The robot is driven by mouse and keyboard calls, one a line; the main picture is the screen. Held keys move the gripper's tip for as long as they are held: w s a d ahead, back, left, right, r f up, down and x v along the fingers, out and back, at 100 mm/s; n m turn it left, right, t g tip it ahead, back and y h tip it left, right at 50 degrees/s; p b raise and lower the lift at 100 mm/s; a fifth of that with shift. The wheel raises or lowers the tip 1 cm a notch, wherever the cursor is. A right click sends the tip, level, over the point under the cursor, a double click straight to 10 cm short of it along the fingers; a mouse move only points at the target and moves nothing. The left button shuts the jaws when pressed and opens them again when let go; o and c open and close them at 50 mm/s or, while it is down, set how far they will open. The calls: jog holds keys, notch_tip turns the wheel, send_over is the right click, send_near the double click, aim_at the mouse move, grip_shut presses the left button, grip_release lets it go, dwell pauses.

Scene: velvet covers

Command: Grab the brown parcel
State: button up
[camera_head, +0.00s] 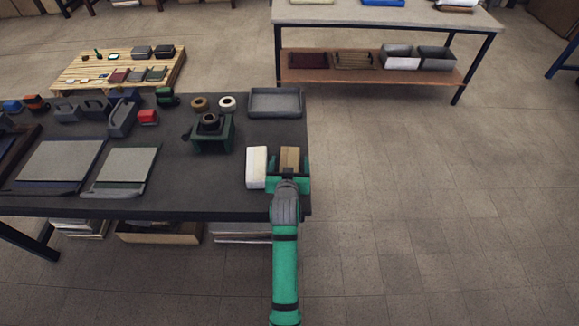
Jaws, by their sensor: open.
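The brown parcel (290,158) stands on the dark table near its right edge, just right of a white block. My gripper (289,166) is at the parcel, with one green finger on its left side and one on its right. The jaws are open around the parcel. I cannot tell whether either finger touches it. The parcel's near lower part is hidden by my gripper and wrist.
The white block (256,167) stands close to the left finger. A grey tray (275,103) lies behind, and a dark green device (211,133) stands to the left. The dark table (215,180) ends just right of my gripper, with open floor beyond.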

jog(key=c, duration=1.2)
jog(key=shift+c, duration=1)
jog(key=shift+r, duration=0.15)
